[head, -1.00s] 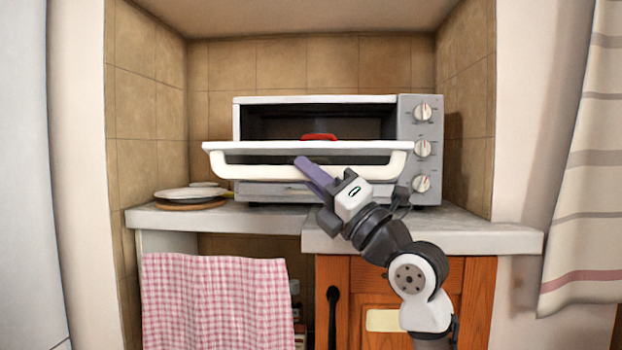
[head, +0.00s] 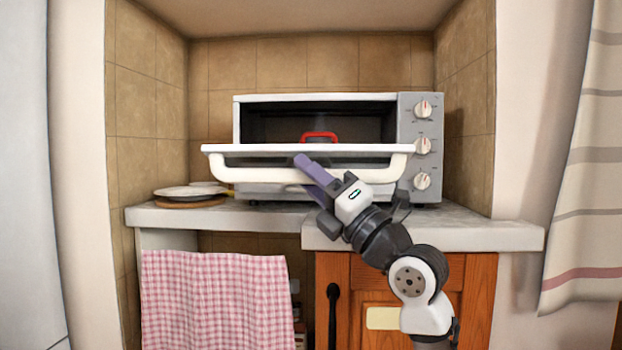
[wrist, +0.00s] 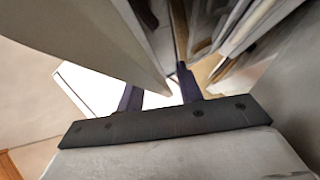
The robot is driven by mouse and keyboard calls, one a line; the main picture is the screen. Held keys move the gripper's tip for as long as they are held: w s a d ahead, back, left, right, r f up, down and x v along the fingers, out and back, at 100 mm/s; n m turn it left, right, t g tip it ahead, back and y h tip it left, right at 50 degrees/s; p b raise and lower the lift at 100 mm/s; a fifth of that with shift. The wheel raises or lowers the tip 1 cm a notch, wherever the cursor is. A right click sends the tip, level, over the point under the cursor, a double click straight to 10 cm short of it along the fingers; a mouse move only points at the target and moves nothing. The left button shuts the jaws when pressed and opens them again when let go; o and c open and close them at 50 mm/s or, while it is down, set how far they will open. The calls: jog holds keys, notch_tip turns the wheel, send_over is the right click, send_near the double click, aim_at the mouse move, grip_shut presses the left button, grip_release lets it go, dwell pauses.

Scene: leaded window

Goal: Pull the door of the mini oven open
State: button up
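The mini oven (head: 418,180) is white and grey and stands on the counter. Its door (head: 235,149) is tilted partly open, its top edge out from the dark cavity. The door's wide cream handle (head: 250,175) runs across its front. My gripper (head: 306,166) is at the middle of the handle, its purple fingers overlapping the bar and door edge. In the wrist view my gripper (wrist: 158,90) has its two fingers apart, with a white surface showing between and beyond them. I cannot tell whether a finger touches the handle.
A red-handled item (head: 319,135) shows inside the oven. Plates (head: 190,192) lie on the counter (head: 470,235) to the left. A checked towel (head: 215,300) hangs below, beside a wooden cupboard (head: 480,300). Tiled walls close in the niche.

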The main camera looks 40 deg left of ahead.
jog(key=v, duration=1.3)
jog(key=shift+d+f, duration=0.15)
jog(key=shift+d, duration=0.2)
